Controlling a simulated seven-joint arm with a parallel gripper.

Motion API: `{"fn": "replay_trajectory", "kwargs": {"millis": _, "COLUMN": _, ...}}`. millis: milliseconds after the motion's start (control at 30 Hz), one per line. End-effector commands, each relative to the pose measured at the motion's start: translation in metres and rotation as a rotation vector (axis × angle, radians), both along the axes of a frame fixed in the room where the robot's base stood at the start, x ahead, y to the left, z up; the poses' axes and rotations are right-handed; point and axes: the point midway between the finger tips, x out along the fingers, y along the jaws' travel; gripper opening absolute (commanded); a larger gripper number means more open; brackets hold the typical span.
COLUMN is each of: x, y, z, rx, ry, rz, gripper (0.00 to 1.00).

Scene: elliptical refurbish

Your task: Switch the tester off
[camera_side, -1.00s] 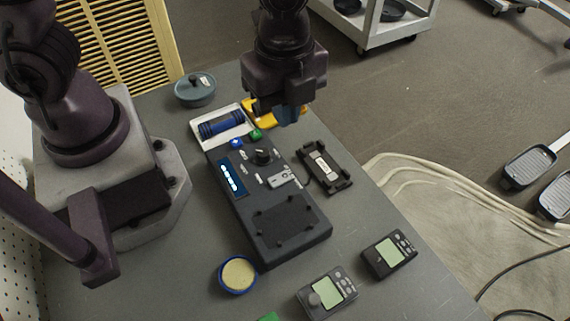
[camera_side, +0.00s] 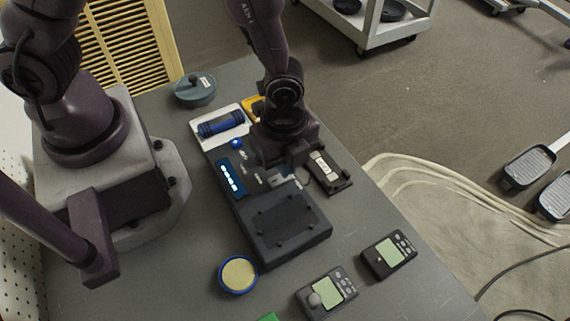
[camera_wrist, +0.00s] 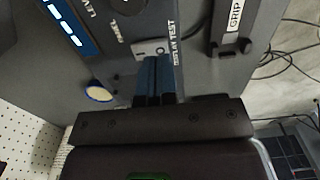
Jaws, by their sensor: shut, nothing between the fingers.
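The tester (camera_side: 287,225) is a dark box on the grey table, with a recessed pad at its near end. Its blue display (camera_side: 230,178) is lit with white characters, and it also shows in the wrist view (camera_wrist: 68,22). A light switch plate (camera_wrist: 151,48) lies beside the print "DISPLAY TEST". My gripper (camera_wrist: 155,62) is shut and empty, with its blue fingertips at the edge of this plate. I cannot tell whether they touch it. In the side view my gripper (camera_side: 284,172) is over the tester's panel and hides the knob and part of the controls.
A black cradle (camera_side: 328,172) stands close right of the tester. A white tray with a blue cylinder (camera_side: 221,125) is behind it. A round blue-rimmed tin (camera_side: 238,274) and two handheld meters (camera_side: 388,256) (camera_side: 327,292) lie in front. A lidded grey pot (camera_side: 194,90) stands farther back.

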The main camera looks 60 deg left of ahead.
Motion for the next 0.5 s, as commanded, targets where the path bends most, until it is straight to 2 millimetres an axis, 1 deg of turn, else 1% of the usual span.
{"fn": "replay_trajectory", "kwargs": {"millis": 33, "x": 0.0, "y": 0.0, "z": -0.006, "rx": 0.001, "ry": 0.002, "rz": 0.0, "gripper": 0.0}}
{"fn": "replay_trajectory", "kwargs": {"millis": 200, "x": 0.0, "y": 0.0, "z": -0.016, "rx": 0.0, "ry": 0.0, "rz": -0.001, "gripper": 0.0}}
{"fn": "replay_trajectory", "kwargs": {"millis": 500, "x": 0.0, "y": 0.0, "z": -0.017, "rx": 0.0, "ry": -0.001, "rz": -0.001, "gripper": 0.0}}
